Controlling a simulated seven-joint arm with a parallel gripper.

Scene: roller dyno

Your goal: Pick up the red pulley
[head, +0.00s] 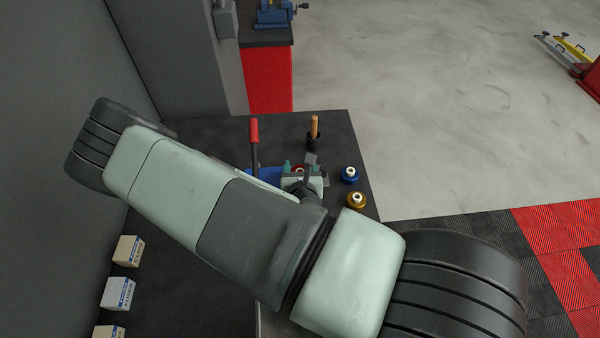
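A small red part with a pale centre (299,168), likely the red pulley, shows only in part on the dark bench. My arm crosses in front of it and hides most of its surroundings. The end of my arm, with my gripper (306,175), is around or just beside this red part. The fingers are small and partly covered, so I cannot tell whether they are open or touch it. A blue pulley (350,175) and a gold pulley (357,200) stand to the right, near the bench's right edge.
The dark bench top (205,133) carries a red-handled lever (253,132) on a blue base, and a wooden handle (314,127) upright in a black holder. Several small boxes (118,293) stand at the left by the grey wall. The back right bench corner is clear.

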